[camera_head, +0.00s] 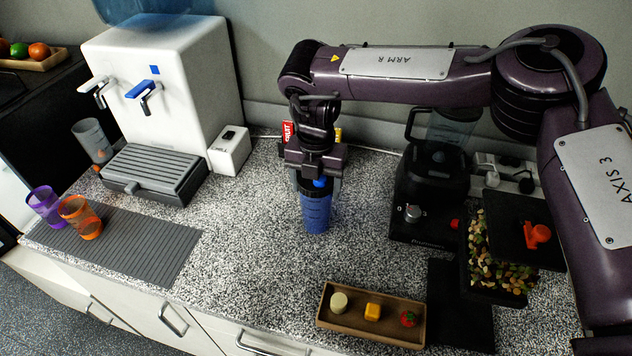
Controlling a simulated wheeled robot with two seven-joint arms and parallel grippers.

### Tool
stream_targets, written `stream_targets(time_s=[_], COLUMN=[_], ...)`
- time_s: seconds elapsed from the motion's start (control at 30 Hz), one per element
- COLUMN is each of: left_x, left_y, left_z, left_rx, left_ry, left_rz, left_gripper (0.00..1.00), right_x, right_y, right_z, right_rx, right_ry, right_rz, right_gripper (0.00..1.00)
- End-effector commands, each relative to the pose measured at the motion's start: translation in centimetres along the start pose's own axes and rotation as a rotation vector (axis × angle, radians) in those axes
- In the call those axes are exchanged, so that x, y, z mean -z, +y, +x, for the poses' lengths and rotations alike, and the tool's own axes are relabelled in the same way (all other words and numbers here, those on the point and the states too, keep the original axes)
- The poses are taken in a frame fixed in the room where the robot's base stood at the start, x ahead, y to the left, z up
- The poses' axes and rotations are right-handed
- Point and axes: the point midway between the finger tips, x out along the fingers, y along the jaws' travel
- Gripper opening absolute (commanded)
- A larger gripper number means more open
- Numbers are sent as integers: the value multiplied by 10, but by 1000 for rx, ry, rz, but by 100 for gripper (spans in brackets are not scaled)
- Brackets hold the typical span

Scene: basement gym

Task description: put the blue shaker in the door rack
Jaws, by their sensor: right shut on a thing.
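The blue shaker (316,213) stands upright on the speckled counter, in the middle of the view. It has a dark lid with a blue part on top. My right gripper (319,184) points straight down over the shaker, with a finger on each side of its upper part, shut on it. The gripper hides much of the lid. My left gripper is not in view. I see no door rack that I can make out in this view.
A white water dispenser (168,80) with a grey drip tray (155,173) stands at the left. Purple (46,205) and orange (80,217) cups stand on a grey mat (140,250). A blender (432,185) stands right of the shaker. A brown tray (345,323) holds small foods in front.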

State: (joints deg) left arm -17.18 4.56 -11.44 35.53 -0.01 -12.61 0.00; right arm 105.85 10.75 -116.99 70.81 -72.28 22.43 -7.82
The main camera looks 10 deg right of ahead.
Motion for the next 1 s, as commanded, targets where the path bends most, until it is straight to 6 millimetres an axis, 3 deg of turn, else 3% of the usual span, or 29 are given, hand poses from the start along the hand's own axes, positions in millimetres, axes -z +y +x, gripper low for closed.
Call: stream_targets(time_s=[0.13, 0.17, 0.3, 0.67, 0.77, 1.0], left_x=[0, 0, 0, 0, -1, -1], left_y=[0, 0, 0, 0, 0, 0], left_z=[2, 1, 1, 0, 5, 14], left_rx=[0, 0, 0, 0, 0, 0], left_ry=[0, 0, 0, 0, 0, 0], left_rz=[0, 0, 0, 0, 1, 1], left_gripper=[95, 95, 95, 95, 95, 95], right_x=[0, 0, 0, 0, -1, -1], right_y=[0, 0, 0, 0, 1, 1], right_z=[3, 3, 2, -3, -15, -66], right_rx=[-1, 0, 0, -1, -2, -3], right_ry=[0, 0, 0, -2, -4, -5], right_rz=[0, 0, 0, 0, 1, 0], right_gripper=[23, 73, 91, 91, 91, 91])
